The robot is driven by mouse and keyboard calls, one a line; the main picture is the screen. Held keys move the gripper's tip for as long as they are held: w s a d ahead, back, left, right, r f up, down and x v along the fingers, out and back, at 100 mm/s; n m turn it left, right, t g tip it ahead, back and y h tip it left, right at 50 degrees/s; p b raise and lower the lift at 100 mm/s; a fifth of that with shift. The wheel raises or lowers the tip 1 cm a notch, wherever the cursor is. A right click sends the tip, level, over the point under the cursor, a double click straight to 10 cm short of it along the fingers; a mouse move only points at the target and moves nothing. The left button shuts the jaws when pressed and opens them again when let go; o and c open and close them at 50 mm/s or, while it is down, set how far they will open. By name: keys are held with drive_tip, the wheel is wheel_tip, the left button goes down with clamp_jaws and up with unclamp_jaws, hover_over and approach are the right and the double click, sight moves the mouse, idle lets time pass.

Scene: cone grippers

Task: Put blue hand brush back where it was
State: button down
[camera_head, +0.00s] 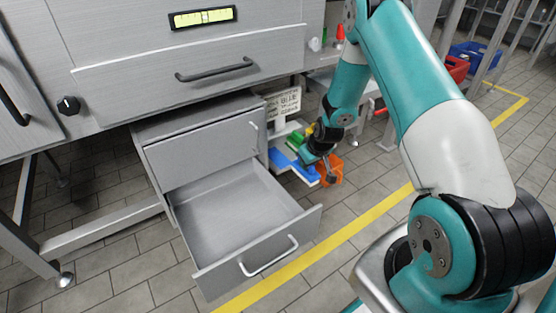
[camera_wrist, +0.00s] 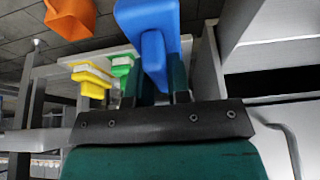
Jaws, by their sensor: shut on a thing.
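The blue hand brush (camera_wrist: 148,22) shows in the wrist view with its narrow part between the two fingers of my gripper (camera_wrist: 158,85). My gripper is shut on it. In the head view my gripper (camera_head: 313,157) is low beside the drawer cabinet, and blue (camera_head: 284,161) shows just left of it. Much of the brush is hidden there by the gripper. A green brush (camera_wrist: 122,68) and a yellow brush (camera_wrist: 90,80) are by a pale rack or board in the wrist view. I cannot tell whether the blue brush touches the rack.
An orange scoop-like thing (camera_head: 330,171) is just right of my gripper. The cabinet's lower drawer (camera_head: 258,262) stands open and looks empty. A lettered white sign (camera_head: 283,104) is behind. Blue (camera_head: 468,50) and red (camera_head: 456,68) bins are at the back right. Floor in front is clear.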

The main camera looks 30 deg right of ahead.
drive_tip(key=w+f+b, duration=0.1)
drive_tip(key=w+b, duration=0.2)
drive_tip(key=w, duration=0.2)
drive_tip(key=w+f+b, duration=0.1)
drive_tip(key=w+b, duration=0.2)
drive_tip(key=w, duration=0.3)
drive_tip(key=w+f+b, duration=0.1)
drive_tip(key=w+b, duration=0.2)
drive_tip(key=w, duration=0.2)
drive_tip(key=shift+w+a+f, duration=0.35)
drive_tip(key=shift+w, duration=0.05)
drive_tip(key=shift+r, duration=0.15)
drive_tip(key=c, duration=1.1)
unclamp_jaws()
drive_tip(key=shift+r, duration=0.1)
drive_tip(key=p+v, duration=0.5)
drive_tip(key=v, duration=0.6)
drive_tip(key=shift+s+r, duration=0.15)
drive_tip(key=shift+r, duration=0.25)
